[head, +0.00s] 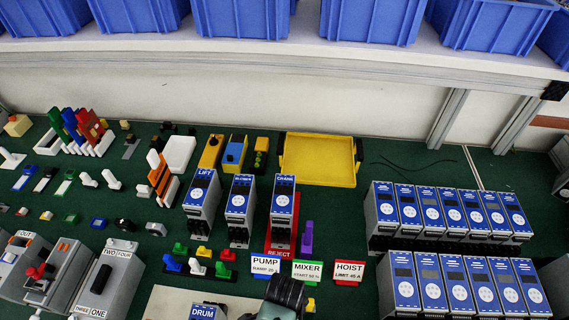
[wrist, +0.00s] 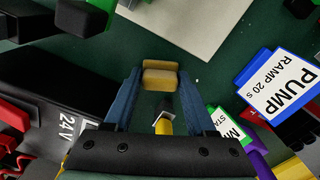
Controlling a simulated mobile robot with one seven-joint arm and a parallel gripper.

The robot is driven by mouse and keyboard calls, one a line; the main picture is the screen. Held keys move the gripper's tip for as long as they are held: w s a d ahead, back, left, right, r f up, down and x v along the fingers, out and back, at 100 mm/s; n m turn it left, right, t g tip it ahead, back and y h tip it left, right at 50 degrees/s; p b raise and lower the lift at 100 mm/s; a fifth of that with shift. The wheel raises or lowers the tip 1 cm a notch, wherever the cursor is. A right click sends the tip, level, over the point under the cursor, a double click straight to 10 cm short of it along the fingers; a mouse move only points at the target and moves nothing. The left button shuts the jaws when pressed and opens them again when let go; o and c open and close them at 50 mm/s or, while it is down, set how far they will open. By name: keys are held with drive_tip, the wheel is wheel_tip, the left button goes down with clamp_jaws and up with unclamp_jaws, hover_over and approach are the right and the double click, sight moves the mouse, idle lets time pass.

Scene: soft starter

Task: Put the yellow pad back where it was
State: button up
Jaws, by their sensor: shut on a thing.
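The yellow pad (wrist: 160,76), a small tan-yellow block, shows in the wrist view between the blue fingertips of my gripper (wrist: 159,80). My gripper is shut on it, above the green mat. In the head view my dark gripper (head: 287,293) is at the bottom edge, in front of the PUMP and MIXER cards; its fingertips and the pad cannot be made out there.
In the wrist view a black unit marked 24 V (wrist: 60,90) stands left, the PUMP card (wrist: 283,88) right, and a pale board (wrist: 190,22) ahead. Grey starters (head: 285,205) and a yellow tray (head: 318,160) stand further back. Bare green mat (wrist: 215,75) lies around the pad.

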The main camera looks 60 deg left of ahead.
drive_tip(key=shift+f, duration=0.1)
drive_tip(key=o, duration=1.3)
